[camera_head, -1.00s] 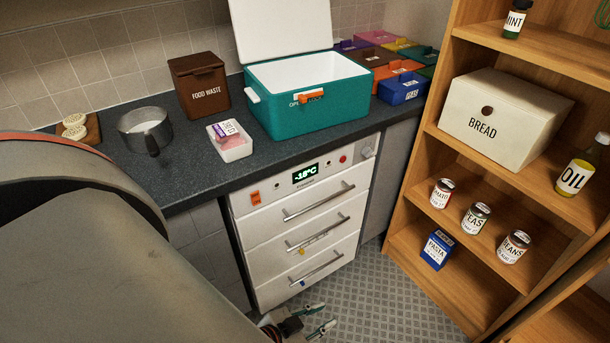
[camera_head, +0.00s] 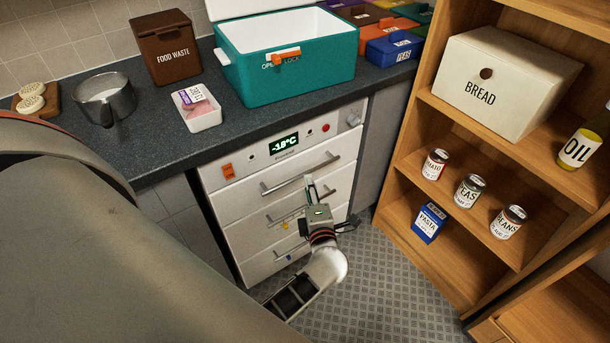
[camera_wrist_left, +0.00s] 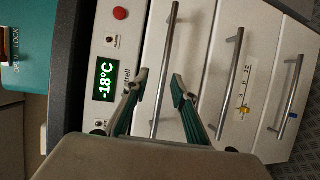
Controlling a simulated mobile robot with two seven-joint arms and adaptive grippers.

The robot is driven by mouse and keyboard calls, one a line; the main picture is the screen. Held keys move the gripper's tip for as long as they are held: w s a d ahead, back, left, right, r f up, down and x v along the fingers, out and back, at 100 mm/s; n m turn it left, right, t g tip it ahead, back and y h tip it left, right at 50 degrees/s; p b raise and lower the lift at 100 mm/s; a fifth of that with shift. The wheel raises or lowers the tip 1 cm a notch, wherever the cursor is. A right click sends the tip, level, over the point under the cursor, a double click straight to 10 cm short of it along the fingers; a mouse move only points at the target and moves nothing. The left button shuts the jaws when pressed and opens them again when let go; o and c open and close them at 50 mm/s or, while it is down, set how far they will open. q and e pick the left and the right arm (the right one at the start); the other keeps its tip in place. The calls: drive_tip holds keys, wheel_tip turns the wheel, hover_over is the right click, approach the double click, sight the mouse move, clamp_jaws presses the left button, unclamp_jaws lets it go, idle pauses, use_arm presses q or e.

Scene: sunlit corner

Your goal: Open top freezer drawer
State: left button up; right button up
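The white freezer (camera_head: 235,192) stands under the dark counter, with a lit -18°C display (camera_head: 284,144). Its top drawer (camera_head: 233,196), with a long metal handle (camera_head: 280,185), looks shut; it also shows in the left wrist view (camera_wrist_left: 203,30). My left gripper (camera_head: 319,187) is in front of the freezer at the top handle. In the left wrist view its two green-padded fingers (camera_wrist_left: 159,78) are apart and empty, with the top handle (camera_wrist_left: 167,60) passing between their tips. I cannot tell whether the tips reach past the bar. My right gripper is not in view.
A teal cooler (camera_head: 290,75), a white tray (camera_head: 203,120) and a pot (camera_head: 105,98) stand on the counter. A wooden shelf (camera_head: 440,250) stands right. Floor (camera_head: 375,285) before the freezer is clear.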

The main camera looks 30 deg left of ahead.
use_arm(q)
drive_tip(key=shift+n+g, duration=0.3)
drive_tip(key=shift+n, duration=0.1)
drive_tip(key=x, duration=0.8)
drive_tip(key=shift+s+f+b, duration=0.1)
drive_tip(key=shift+f+b, duration=0.2)
drive_tip(key=shift+f, duration=0.1)
clamp_jaws()
